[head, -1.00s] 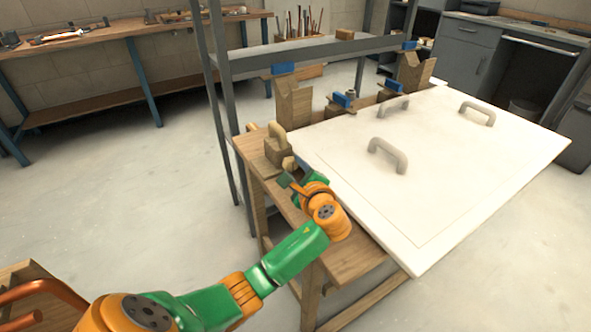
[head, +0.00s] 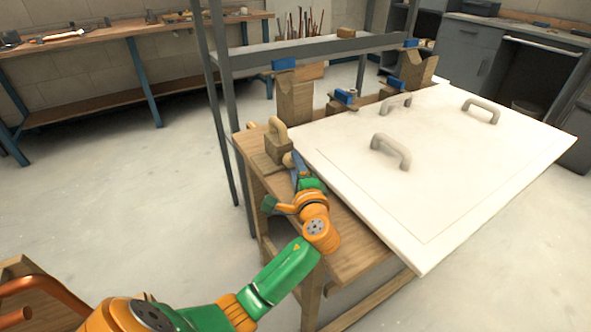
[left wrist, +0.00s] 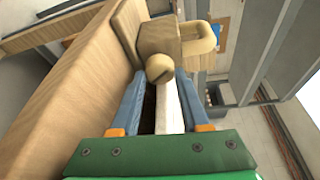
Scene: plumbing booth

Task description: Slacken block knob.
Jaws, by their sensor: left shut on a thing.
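The wooden block (head: 277,149) with a curved tan handle (head: 278,128) sits at the left end of the bench, beside the white panel (head: 450,190). A round slotted wooden knob (left wrist: 160,68) sticks out of the block's near side. In the left wrist view the block (left wrist: 160,38) is just beyond the knob. My left gripper (head: 293,163) reaches the knob from the front. Its blue fingers (left wrist: 158,78) are shut on the knob, one on each side. The knob is mostly hidden by the gripper in the head view. My right gripper is not in view.
The white panel with several grey handles (head: 391,151) lies right of my left arm. Notched wooden uprights (head: 294,100) and blue clamps (head: 345,96) stand behind it. A grey metal frame (head: 222,110) rises at the back left. Open floor lies to the left.

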